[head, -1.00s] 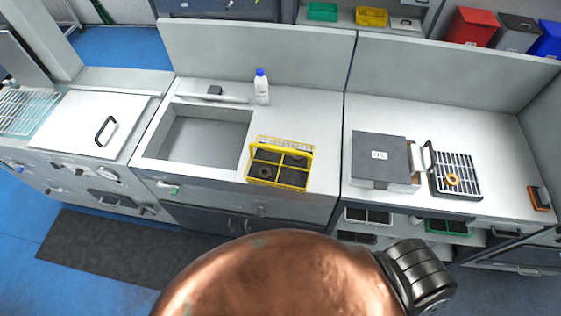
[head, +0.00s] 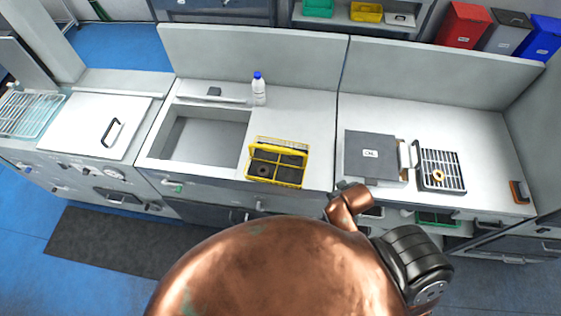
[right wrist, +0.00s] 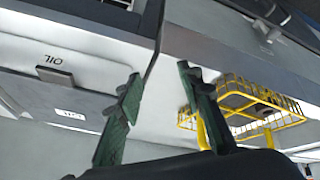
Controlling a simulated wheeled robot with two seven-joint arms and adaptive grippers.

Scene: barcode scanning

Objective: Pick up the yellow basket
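The yellow basket (head: 275,182) stands on the counter just right of the sink in the head view. It is a wire basket with dark compartments, a handle across the top and a dark round thing in its front left compartment. In the right wrist view the basket (right wrist: 274,120) shows at the right, tilted in the picture. My right gripper (right wrist: 158,77) has its two green fingers apart with nothing between them; the basket lies beyond the right finger, apparently not touched. My left gripper is in neither current view.
A white bottle with a blue cap (head: 259,90) stands behind the basket. The sink (head: 203,137) is to its left. A grey box (head: 370,153) and a black grate with an orange ring (head: 438,158) stand right. Bare counter lies between basket and grey box.

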